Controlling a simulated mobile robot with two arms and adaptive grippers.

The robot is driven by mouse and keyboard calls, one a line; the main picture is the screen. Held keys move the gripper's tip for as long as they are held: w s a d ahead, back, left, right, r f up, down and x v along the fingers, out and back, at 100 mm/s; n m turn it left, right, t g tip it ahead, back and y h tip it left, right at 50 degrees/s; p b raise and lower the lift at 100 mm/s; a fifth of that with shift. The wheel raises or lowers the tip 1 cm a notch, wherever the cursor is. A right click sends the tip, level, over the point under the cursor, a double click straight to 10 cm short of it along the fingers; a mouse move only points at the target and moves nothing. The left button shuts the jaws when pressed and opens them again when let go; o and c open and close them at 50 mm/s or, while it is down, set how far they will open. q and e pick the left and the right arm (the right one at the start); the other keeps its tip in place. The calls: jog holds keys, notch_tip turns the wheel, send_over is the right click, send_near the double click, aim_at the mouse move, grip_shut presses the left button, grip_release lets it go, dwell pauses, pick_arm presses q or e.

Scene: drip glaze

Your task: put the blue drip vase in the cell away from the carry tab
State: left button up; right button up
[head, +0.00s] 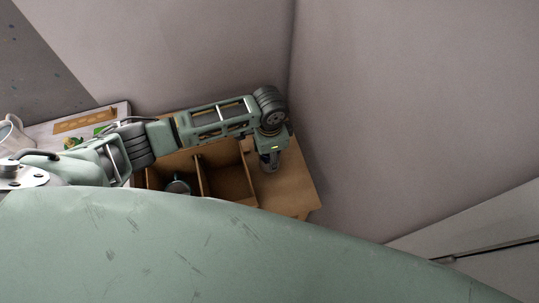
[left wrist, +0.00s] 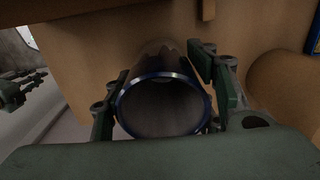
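The blue drip vase (left wrist: 163,105) shows in the left wrist view with its blue-rimmed mouth toward the camera and a dark inside. My left gripper (left wrist: 165,108) has a finger close against each side of it and appears shut on it. In the head view my left gripper (head: 268,161) points down over the right part of the brown divided crate (head: 240,190). The vase is mostly hidden there. The carry tab cannot be made out for certain.
A grey-green round vessel (head: 178,187) stands in a left cell of the crate. A white mug (head: 12,136) and a small green and yellow item (head: 73,143) are at the far left. Walls close in behind and to the right. My green body hides the front.

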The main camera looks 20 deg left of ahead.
pick_arm(q)
jog(key=c, duration=1)
jog(key=shift+r, duration=0.1)
